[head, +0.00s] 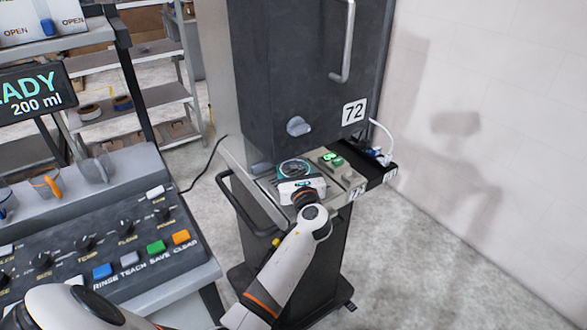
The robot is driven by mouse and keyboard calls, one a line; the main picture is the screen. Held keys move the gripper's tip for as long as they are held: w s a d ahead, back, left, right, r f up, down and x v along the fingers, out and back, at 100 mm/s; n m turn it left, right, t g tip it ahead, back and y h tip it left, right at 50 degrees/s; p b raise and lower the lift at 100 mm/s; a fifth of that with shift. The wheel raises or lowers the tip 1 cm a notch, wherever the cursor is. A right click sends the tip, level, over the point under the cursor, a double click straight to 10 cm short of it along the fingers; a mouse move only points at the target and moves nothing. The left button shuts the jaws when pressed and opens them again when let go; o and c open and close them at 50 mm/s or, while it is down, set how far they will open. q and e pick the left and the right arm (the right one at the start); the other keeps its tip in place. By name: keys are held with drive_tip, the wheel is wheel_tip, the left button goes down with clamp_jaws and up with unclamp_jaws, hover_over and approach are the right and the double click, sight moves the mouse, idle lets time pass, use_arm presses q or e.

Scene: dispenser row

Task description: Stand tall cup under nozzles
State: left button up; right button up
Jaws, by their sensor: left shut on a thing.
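My left gripper (297,187) reaches over the small ledge (337,190) at the front of the dark cabinet numbered 72. It is shut on what looks like the tall cup (294,168), a clear round thing with a teal tint, seen from above just beyond the white gripper body. The gripper hides its near side, so I cannot tell whether its base touches the ledge. No nozzle can be made out clearly; the space beneath the cabinet is mostly hidden from this height. My right gripper is not in view.
The dark cabinet (300,70) with a grey knob (299,126) overhangs the ledge. A small green-lit display (332,158) sits to the right. A control panel (110,245) with coloured buttons fills the lower left. Floor at right is clear.

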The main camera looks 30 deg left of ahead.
use_arm(q)
drive_tip(key=shift+f, duration=0.2)
drive_tip(key=o, duration=1)
drive_tip(key=shift+o, duration=0.2)
